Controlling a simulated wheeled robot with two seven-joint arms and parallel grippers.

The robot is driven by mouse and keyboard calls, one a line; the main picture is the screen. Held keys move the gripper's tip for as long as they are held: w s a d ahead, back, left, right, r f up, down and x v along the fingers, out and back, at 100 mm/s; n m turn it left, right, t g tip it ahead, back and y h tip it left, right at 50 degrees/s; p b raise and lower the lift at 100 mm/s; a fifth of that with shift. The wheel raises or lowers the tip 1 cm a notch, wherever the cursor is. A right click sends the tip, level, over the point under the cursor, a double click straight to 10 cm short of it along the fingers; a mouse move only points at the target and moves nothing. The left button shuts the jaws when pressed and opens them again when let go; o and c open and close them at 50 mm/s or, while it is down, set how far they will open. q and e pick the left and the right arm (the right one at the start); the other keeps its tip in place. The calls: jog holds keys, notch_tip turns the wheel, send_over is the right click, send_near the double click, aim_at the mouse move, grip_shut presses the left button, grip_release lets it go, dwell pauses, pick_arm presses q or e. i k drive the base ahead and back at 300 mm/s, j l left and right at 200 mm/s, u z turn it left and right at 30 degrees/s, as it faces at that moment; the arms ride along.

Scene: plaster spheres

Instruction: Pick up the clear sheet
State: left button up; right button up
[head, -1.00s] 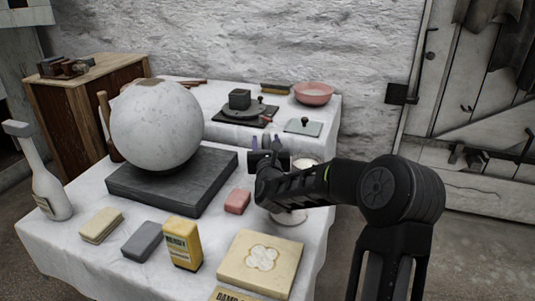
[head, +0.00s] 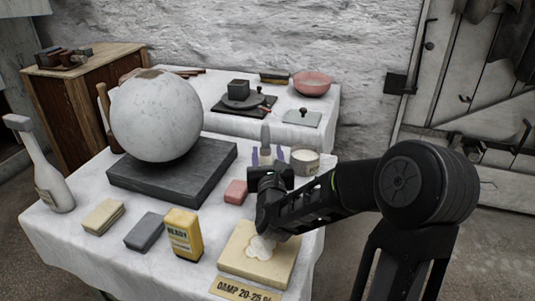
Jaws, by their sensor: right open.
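A pale, greenish see-through sheet (head: 314,117) with a small dark knob on it lies flat on the back white-covered table, near its right front edge. It is the only clear sheet I make out. My right gripper (head: 268,152) is over the front table, its purple-tipped fingers apart and pointing toward the back. It is nearer to me than the sheet and a little left of it, not touching it. A grey upright object (head: 265,134) shows just beyond the fingers; I cannot tell if it stands between them. My left gripper is not in view.
A big plaster sphere (head: 157,118) rests on a dark slab (head: 165,185) at left. A lidded jar (head: 304,161) stands right of the gripper. A pink bowl (head: 312,82) is behind the sheet.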

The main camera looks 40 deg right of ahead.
aim_at(303, 116)
jog(key=z, duration=1.5)
